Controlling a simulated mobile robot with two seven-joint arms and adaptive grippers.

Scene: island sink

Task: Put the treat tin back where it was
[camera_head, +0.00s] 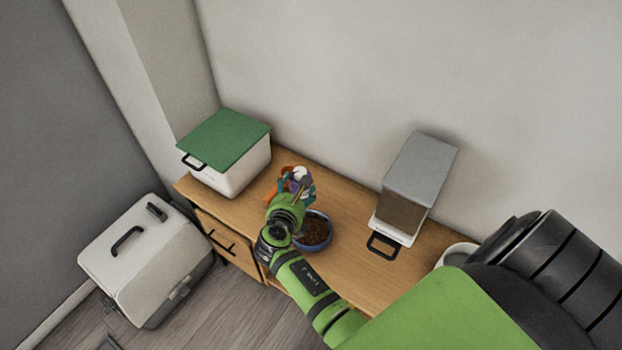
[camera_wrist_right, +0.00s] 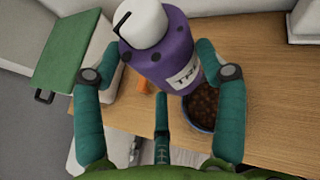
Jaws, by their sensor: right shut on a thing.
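The treat tin (camera_wrist_right: 158,62) is a purple canister with a white lid and a partly visible label. In the right wrist view it sits between the teal fingers of my right gripper (camera_wrist_right: 154,75), which is shut on it. In the head view the tin (camera_head: 299,174) shows only in part beyond my right gripper (camera_head: 293,187), above the back of the wooden cabinet. The tin's base and any gap to the cabinet top are hidden. My left gripper is not in view.
A blue bowl of kibble (camera_head: 316,232) stands beside my gripper on the wooden cabinet (camera_head: 345,215). A green-lidded white bin (camera_head: 232,165) is at left, a grey-topped dispenser (camera_head: 418,172) at right. Something orange (camera_wrist_right: 142,84) lies behind the tin. A pet carrier (camera_head: 145,255) stands on the floor.

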